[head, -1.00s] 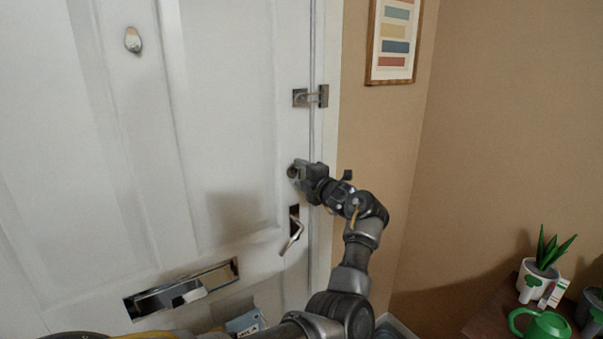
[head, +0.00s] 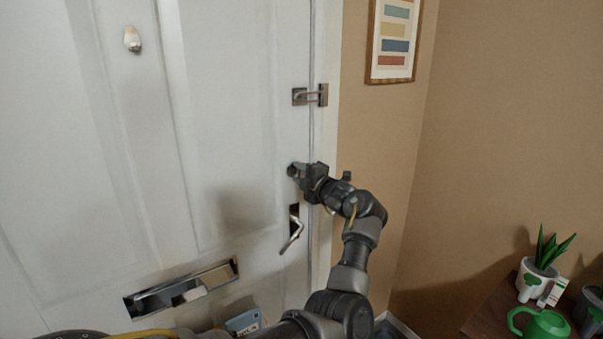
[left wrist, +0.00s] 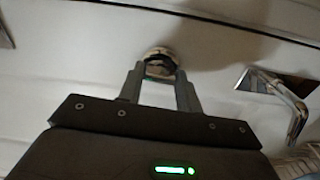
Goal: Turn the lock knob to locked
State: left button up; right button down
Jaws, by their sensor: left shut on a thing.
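The lock knob (left wrist: 159,55) is a round metal piece on the white door, between the two fingertips of my left gripper (left wrist: 160,76) in the left wrist view. In the head view my left gripper (head: 296,172) is at the door's right edge, above the lever handle, and its body hides most of the knob. The fingers are shut on the knob. Which way the knob is set cannot be told. My right gripper is not in view.
The lever handle (head: 293,234) sits just below on the white door (head: 230,130). A metal latch (head: 309,96) is above, and a mail slot (head: 160,298) is lower left. A plant pot (head: 533,282) and green watering can (head: 545,325) stand on a table at right.

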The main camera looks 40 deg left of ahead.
pick_arm(q)
jog(key=m, duration=0.2)
jog(key=m+p, duration=0.1)
jog(key=m, duration=0.1)
jog(key=shift+r, duration=0.35)
jog(key=m+p, duration=0.8)
jog(key=m, duration=0.5)
jog(key=shift+r, duration=0.1)
jog(key=o, duration=0.9)
jog(key=shift+o, duration=0.4)
jog(key=shift+f, duration=0.2)
jog(key=shift+f, duration=0.15)
